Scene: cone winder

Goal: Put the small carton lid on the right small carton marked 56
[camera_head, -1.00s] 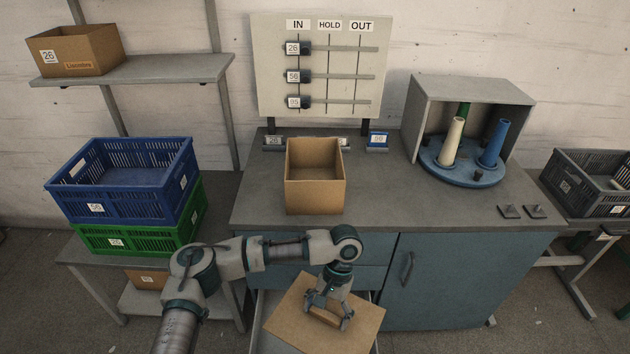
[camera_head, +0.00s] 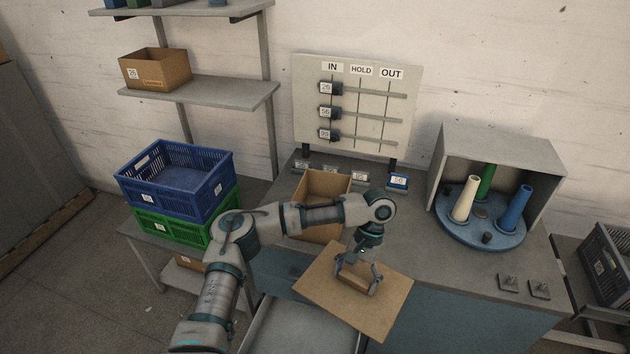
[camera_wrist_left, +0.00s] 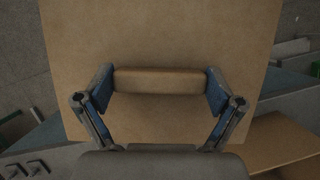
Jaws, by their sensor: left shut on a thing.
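The small carton lid is a flat brown board (camera_head: 321,283) with a raised block handle (camera_head: 357,280) on top. My left gripper (camera_head: 357,284) is shut on that handle, with one finger at each end, and the lid is held near the bench's front edge. The wrist view shows the handle (camera_wrist_left: 157,81) between the fingers and the lid (camera_wrist_left: 160,30) below. An open brown carton (camera_head: 323,187) stands on the bench behind my left arm, which hides part of it. Its number is not visible. My right gripper is not in view.
An open drawer (camera_head: 290,330) lies below the lid. Blue (camera_head: 160,190) and green (camera_head: 175,225) crates are stacked at left. A labelled board (camera_head: 355,105) and a cone turntable (camera_head: 480,232) stand behind and right. Another carton (camera_head: 155,72) is on the shelf.

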